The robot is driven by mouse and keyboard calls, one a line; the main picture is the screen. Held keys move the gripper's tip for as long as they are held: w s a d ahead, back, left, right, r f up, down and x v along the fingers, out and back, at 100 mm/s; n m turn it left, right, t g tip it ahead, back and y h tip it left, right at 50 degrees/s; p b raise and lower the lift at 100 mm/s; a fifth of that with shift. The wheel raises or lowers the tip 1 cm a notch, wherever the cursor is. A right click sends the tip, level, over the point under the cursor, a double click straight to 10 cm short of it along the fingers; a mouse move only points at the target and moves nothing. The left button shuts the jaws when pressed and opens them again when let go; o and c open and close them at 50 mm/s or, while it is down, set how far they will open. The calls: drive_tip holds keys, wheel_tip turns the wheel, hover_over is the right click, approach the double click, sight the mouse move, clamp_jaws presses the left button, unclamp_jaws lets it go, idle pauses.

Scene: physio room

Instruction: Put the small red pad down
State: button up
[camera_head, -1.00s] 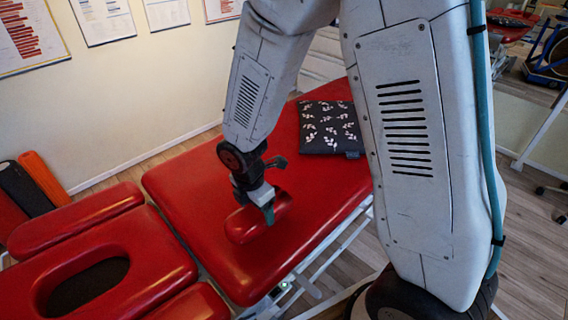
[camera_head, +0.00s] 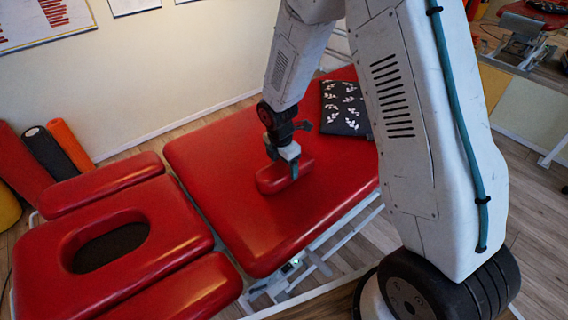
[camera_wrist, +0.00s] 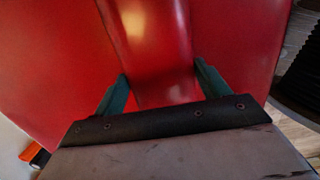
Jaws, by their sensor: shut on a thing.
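The small red pad (camera_head: 272,179) is a rounded red block at the middle of the red treatment table (camera_head: 240,225). My gripper (camera_head: 292,168) reaches down from above and is shut on the pad near its right end. In the wrist view the pad (camera_wrist: 150,45) runs between the two teal fingers of my gripper (camera_wrist: 160,90), with the red table top on both sides. The pad looks at or just above the table surface; I cannot tell whether it touches it.
A dark cushion with white leaf prints (camera_head: 345,107) lies on the table behind my gripper. The headrest section with an oval hole (camera_head: 190,245) is at the left. Rolled mats (camera_head: 68,143) stand by the wall. The table's front part is clear.

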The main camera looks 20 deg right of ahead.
sight(281, 166)
drive_tip(key=o, duration=1.1)
drive_tip(key=shift+f, duration=0.1)
drive_tip(key=shift+c, duration=0.2)
drive_tip(key=s+r+m, duration=0.3)
drive_tip(key=r, duration=0.7)
drive_tip(key=s+r+m, duration=0.2)
drive_tip(key=s+r, duration=0.1)
drive_tip(key=r, duration=0.8)
drive_tip(key=s+d+r+m, duration=0.1)
drive_tip(key=s+r+m, duration=0.2)
drive_tip(key=s+m, duration=0.2)
drive_tip(key=s+d+r+m, duration=0.1)
drive_tip(key=s+r+m, duration=0.3)
drive_tip(key=s, duration=0.7)
drive_tip(key=s+d+r+m+y, duration=0.1)
drive_tip(key=s+r+m, duration=0.2)
drive_tip(key=s+m, duration=0.4)
drive_tip(key=shift+s+d+r+m+t, duration=0.2)
drive_tip(key=shift+s+m+t, duration=0.15)
drive_tip(key=shift+s, duration=0.2)
